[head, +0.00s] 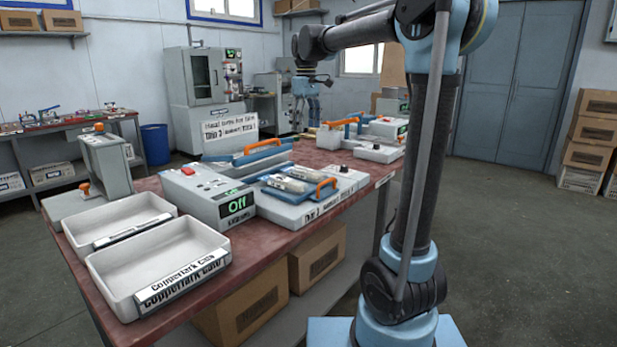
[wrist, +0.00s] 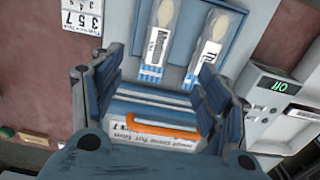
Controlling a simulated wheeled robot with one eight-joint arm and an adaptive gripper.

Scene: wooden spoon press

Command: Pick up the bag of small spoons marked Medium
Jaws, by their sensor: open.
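In the wrist view, the bag marked Medium (wrist: 157,45) lies on a blue plate (wrist: 187,40). It is a clear, slim bag with a pale wooden spoon, a white label and blue stripes at one end. A similar bag (wrist: 212,45) lies to its right, its label partly cut off by my finger. My gripper (wrist: 150,78) is open and empty, its fingers spread apart, with the Medium bag showing in the gap beyond them. In the head view my gripper (head: 306,103) hangs above the far part of the table. Pale bags (head: 288,184) lie on a near blue press; their labels are unreadable there.
An orange handle (wrist: 163,128) crosses the view between my fingers. A grey control box (head: 208,195) reading Off stands on the red table (head: 163,185). Two white trays (head: 160,262) fill its near end. Another orange-handled press (head: 340,124) stands farther back.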

